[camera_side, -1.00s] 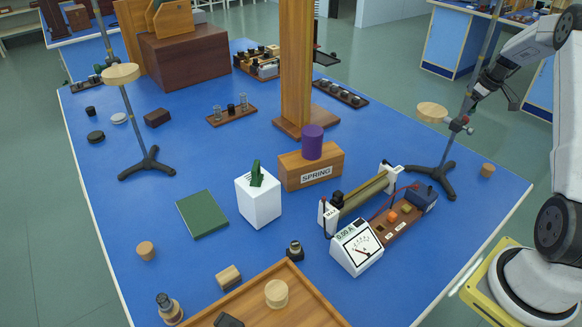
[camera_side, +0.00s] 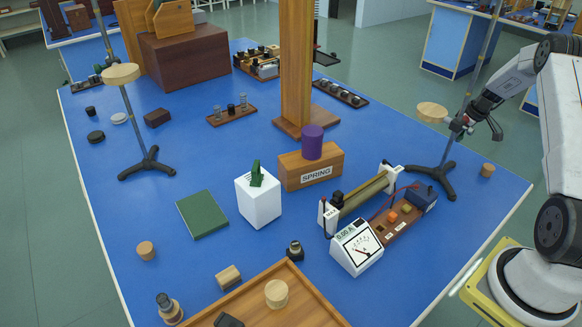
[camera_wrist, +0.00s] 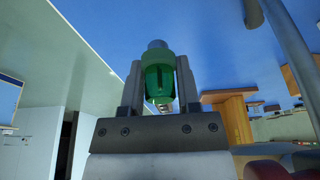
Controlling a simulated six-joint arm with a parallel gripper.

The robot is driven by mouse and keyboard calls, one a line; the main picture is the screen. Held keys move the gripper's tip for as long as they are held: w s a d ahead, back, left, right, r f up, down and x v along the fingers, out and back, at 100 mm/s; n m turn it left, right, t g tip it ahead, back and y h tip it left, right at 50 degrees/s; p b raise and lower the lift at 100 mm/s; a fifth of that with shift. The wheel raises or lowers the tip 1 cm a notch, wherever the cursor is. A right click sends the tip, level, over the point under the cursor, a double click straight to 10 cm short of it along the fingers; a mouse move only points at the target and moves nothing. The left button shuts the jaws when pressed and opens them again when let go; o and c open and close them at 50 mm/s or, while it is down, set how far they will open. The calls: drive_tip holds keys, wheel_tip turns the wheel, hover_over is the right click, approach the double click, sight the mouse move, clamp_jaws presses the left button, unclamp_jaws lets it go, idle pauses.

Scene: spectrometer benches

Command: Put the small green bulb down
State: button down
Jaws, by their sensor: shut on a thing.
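The small green bulb (camera_wrist: 158,77) is between the two fingers of my gripper (camera_wrist: 158,85) in the wrist view. It is translucent green with a grey cap at its far end. My gripper is shut on it. In the side view my gripper (camera_side: 463,124) is at the right, in the air close to the right-hand stand. The bulb cannot be made out there.
The right-hand stand (camera_side: 447,165) has a round wooden top (camera_side: 432,112) beside my gripper. A meter (camera_side: 357,247), a white block (camera_side: 258,204), a green mat (camera_side: 203,214) and a wooden tray (camera_side: 312,298) stand nearer.

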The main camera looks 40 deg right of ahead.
sight(457, 141)
wheel_tip(457, 141, down, 5)
idle(0.3)
drive_tip(key=shift+f, duration=1.95)
drive_tip(key=shift+f, duration=0.15)
drive_tip(key=shift+c, duration=1.6)
unclamp_jaws()
drive_tip(key=v, duration=1.2)
